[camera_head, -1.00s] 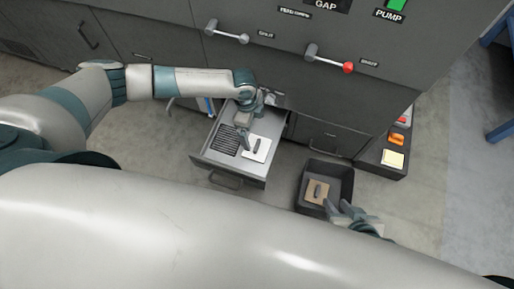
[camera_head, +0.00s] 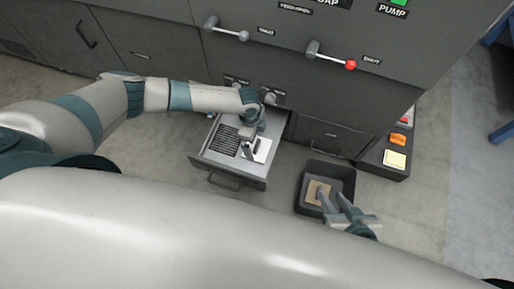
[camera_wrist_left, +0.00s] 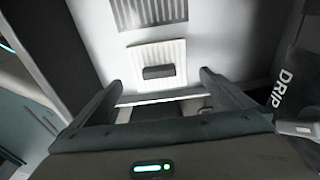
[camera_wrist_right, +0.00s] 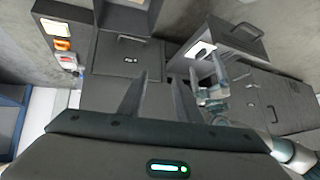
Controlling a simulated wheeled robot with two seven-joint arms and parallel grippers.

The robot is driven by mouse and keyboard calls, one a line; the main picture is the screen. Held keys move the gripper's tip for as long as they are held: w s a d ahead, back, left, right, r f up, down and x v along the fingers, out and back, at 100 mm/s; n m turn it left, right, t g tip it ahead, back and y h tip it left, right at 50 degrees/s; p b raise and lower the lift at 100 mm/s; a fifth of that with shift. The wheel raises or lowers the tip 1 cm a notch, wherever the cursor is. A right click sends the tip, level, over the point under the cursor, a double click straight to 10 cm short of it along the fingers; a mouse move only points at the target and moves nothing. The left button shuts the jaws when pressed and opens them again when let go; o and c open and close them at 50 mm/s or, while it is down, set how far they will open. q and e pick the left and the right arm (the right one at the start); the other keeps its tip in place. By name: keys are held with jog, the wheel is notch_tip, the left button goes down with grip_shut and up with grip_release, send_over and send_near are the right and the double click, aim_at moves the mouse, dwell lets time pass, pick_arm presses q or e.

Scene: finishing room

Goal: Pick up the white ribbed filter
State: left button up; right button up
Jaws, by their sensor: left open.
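The white ribbed filter (camera_head: 265,148) lies flat in the open drawer, with a dark bar-shaped handle on top. In the left wrist view the filter (camera_wrist_left: 140,54) lies just ahead of the fingers, its handle (camera_wrist_left: 158,72) between the lines of the two fingertips. My left gripper (camera_head: 250,146) is open and empty above the filter, partly covering it in the head view. It also shows in the left wrist view (camera_wrist_left: 160,80). My right gripper (camera_head: 334,194) is open over the dark bin's front edge and looks empty.
A dark bin (camera_head: 345,172) on the floor to the right holds a brown filter (camera_head: 312,187) with a handle. The cabinet front (camera_head: 280,70), with levers, rises behind the drawer.

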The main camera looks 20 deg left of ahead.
aim_at(256, 145)
pick_arm(q)
jog(key=shift+f, duration=0.35)
notch_tip(256, 145, down, 4)
jog(key=shift+s+r+b, duration=0.1)
jog(key=shift+r+b, duration=0.15)
jog(key=shift+b, duration=0.3)
jog(key=shift+f, duration=0.45)
pick_arm(e)
jog(key=w+a+r+t, duration=0.2)
jog(key=w+r, duration=0.1)
jog(key=shift+w+r+t+y, duration=0.2)
jog(key=shift+w+t+y, duration=0.05)
jog(key=shift+t+y, duration=0.15)
pick_arm(q)
jog(key=c, duration=1.1)
jog(key=shift+r, duration=0.1)
